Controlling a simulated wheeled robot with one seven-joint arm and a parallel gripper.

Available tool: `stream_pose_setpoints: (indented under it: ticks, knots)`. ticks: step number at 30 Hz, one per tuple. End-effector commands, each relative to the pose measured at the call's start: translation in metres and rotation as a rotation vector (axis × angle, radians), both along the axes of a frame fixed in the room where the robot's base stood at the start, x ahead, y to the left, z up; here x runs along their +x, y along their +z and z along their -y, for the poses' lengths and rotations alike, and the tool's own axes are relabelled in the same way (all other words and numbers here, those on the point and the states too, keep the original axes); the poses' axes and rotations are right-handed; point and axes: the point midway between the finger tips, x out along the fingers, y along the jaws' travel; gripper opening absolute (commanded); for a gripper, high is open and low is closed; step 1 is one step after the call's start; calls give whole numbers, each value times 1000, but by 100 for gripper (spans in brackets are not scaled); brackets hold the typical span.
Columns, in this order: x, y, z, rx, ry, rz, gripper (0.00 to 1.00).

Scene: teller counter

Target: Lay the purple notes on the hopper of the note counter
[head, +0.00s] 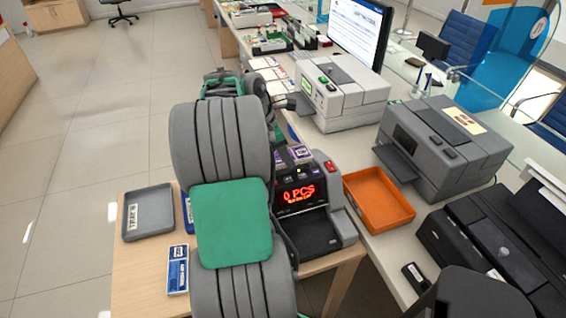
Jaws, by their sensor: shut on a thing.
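The purple notes (299,153) show at the top of the note counter (322,170), just right of my arm. My gripper (281,139) is mostly hidden behind my arm links, with its end close to the notes. It is shut on the purple notes. I cannot tell whether the notes touch the hopper or hang just above it. The note counter is dark grey, and its red display reads 0 PCS. The left part of the counter and its hopper are covered by my arm.
A grey labelled tray (148,226) and a blue-and-white bundle (178,278) lie on the wooden table (140,275) at left. An orange tray (380,199) stands right of the counter. Grey machines (440,150) and a monitor (358,40) stand on the long counter.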

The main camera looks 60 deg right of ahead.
Motion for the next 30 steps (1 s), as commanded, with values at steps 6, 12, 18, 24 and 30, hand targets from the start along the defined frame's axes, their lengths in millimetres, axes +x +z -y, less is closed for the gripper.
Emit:
stream_pose_setpoints:
  ticks: [6,12,18,24,30]
  knots:
    - [14,-32,22,1,1,-1,4]
    - [19,-50,30,3,-1,-1,4]
    - [19,-74,30,-1,-1,1,4]
    - [19,-74,30,0,-1,0,4]
    - [19,-77,30,0,-1,0,64]
